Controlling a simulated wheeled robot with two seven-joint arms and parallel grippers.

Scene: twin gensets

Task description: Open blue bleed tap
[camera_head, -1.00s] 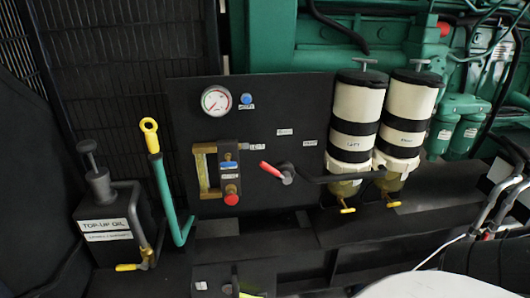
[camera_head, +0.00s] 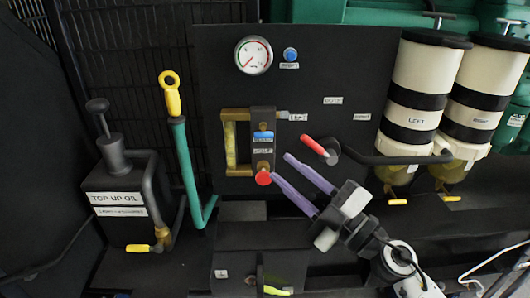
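A small blue tap handle (camera_head: 263,134) sits on a dark block on the black panel (camera_head: 340,70), beside a brass-framed sight glass (camera_head: 230,143). A red knob (camera_head: 263,178) is below it on the same block. My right gripper (camera_head: 280,167) comes in from the lower right with two purple fingers, open and empty. Its fingertips are just right of and below the blue handle. The lower fingertip overlaps the red knob's right edge in the picture; I cannot tell whether they touch. My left gripper is not in view.
A red lever (camera_head: 315,146) is just above and right of my gripper. A round gauge (camera_head: 253,55) and a blue button (camera_head: 290,54) are higher on the panel. Two filters (camera_head: 422,90) (camera_head: 484,88) stand right; a top-up oil can (camera_head: 122,205) stands left.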

